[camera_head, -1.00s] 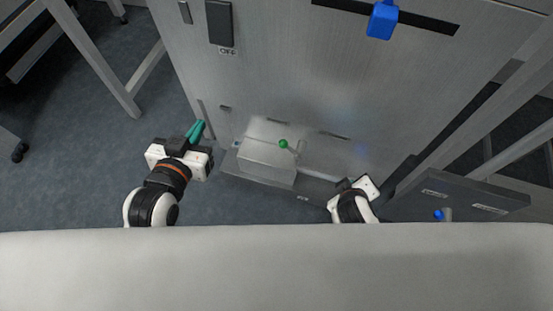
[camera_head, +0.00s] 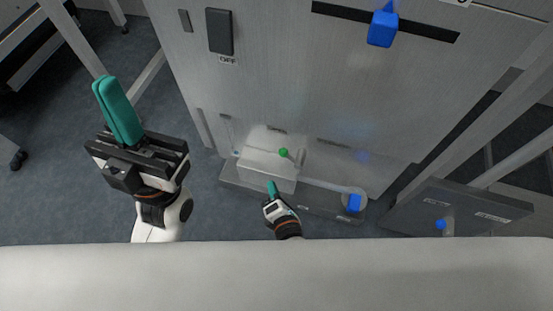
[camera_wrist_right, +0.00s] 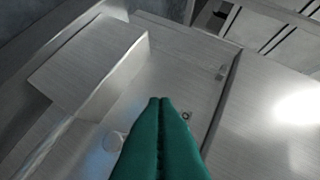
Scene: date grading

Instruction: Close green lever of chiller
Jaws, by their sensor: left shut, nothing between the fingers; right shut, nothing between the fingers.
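The chiller is a grey metal cabinet (camera_head: 290,90) with a low metal box (camera_head: 268,163) at its foot. The green lever shows as a small green knob (camera_head: 283,152) on a thin rod at the box's right end. My right gripper (camera_head: 272,187) is shut and empty, in front of the box and just below the green knob. In the right wrist view its teal fingers (camera_wrist_right: 160,135) are pressed together over metal surfaces; I see no green knob there. My left gripper (camera_head: 116,108) is shut and empty, raised at the left, away from the lever.
A blue handle (camera_head: 382,28) sits in a dark slot on the cabinet. A blue block (camera_head: 354,203) is low at the right. A dark switch labelled OFF (camera_head: 219,31) is at upper left. A side shelf (camera_head: 480,200) carries a blue-tipped part (camera_head: 441,224).

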